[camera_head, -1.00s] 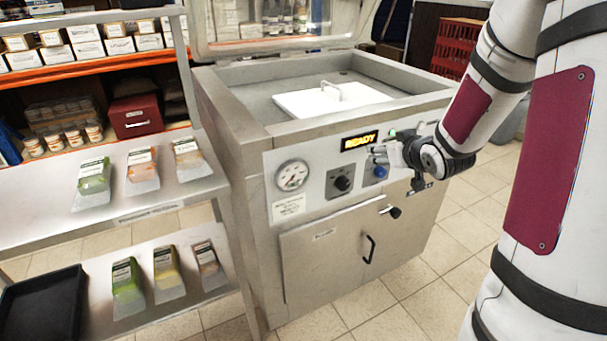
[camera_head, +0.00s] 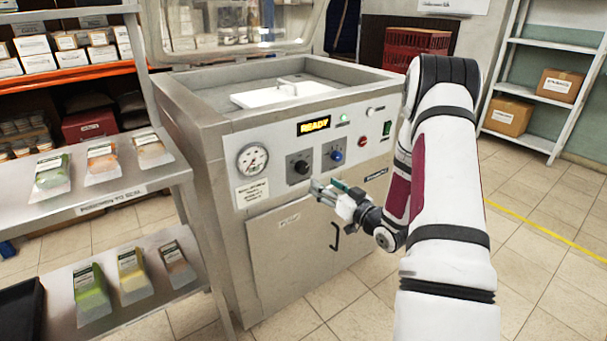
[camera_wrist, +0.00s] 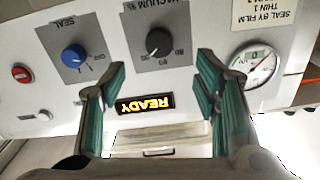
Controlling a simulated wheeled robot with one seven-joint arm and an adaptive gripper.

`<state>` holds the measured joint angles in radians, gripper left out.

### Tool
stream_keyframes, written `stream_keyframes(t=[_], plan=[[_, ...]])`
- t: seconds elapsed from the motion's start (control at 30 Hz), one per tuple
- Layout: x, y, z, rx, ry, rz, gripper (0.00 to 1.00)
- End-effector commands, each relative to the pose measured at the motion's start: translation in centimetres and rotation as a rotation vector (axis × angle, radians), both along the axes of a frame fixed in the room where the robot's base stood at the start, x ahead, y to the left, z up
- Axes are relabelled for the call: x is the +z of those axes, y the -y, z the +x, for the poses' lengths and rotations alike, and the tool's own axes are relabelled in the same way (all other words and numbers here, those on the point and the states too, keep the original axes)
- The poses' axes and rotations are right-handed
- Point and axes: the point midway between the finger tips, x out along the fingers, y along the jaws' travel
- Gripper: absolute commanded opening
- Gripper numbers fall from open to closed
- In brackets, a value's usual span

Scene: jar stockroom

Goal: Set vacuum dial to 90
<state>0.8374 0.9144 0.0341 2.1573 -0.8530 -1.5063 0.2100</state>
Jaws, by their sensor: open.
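The vacuum dial is a black round knob (camera_head: 300,166) on a dark plate on the machine's front panel. It shows upside down in the wrist view (camera_wrist: 158,42), under the label "VACUUM %"; I cannot tell which number its pointer marks. My gripper (camera_head: 325,188) is in front of the panel, just below and right of this dial in the head view. In the wrist view its green-padded fingers (camera_wrist: 160,72) are spread apart and empty, with the black dial between and beyond their tips. Nothing is shown touching the dial.
A blue seal dial (camera_head: 337,156) sits right of the black one and a pressure gauge (camera_head: 252,160) left of it. The display (camera_head: 313,125) reads READY. A red button (camera_head: 361,141) is further right. A door handle (camera_head: 335,236) is below. A steel shelf (camera_head: 130,193) with packets stands left.

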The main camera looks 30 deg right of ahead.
Motion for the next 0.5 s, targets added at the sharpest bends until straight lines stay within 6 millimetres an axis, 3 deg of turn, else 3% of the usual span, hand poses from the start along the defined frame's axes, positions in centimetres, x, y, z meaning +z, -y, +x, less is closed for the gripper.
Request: stream_keyframes(t=[0.3, 0.5], plan=[[-0.1, -0.3, 6.4, 0.002, 0.000, -0.002, 0.56], [-0.1, -0.3, 9.3, 0.000, -0.001, -0.001, 0.56]])
